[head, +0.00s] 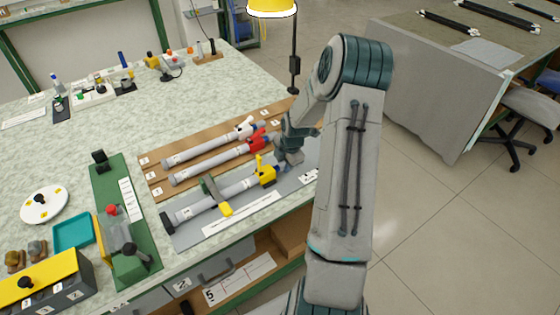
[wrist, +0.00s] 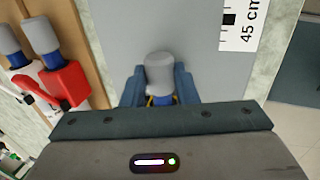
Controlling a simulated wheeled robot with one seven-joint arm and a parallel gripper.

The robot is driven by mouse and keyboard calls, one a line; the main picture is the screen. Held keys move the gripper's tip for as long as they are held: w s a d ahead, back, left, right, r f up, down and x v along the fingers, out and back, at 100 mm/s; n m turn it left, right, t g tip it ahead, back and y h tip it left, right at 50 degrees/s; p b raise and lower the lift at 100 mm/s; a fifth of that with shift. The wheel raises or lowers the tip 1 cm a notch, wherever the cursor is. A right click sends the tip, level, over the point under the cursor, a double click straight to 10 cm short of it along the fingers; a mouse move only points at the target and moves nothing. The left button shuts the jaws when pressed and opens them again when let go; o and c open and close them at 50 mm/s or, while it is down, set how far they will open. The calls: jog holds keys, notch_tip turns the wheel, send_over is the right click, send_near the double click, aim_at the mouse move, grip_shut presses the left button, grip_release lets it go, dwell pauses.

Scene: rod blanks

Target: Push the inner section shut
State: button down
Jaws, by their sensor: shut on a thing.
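A telescoping rod (head: 225,195) lies on a grey mat (head: 192,236), with a black block at its left end and a yellow clamp (head: 264,177) near its right end. My gripper (head: 287,163) is at the right end of this rod, just beyond the yellow clamp. In the wrist view my gripper (wrist: 160,88) is shut on the inner section's grey end (wrist: 159,72), with a blue band and a bit of yellow below it. How far the inner section extends is hidden by my gripper.
Two more rods, one with a red clamp (head: 250,146) and one with a white clamp (head: 243,128), lie on a brown board (head: 160,190) behind. A green fixture (head: 125,230) stands at left. A "45 cm" label (wrist: 240,22) shows on the mat.

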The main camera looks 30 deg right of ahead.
jog(key=c, duration=1.1)
grip_release()
jog(key=v, duration=1.4)
jog(key=shift+a, duration=0.15)
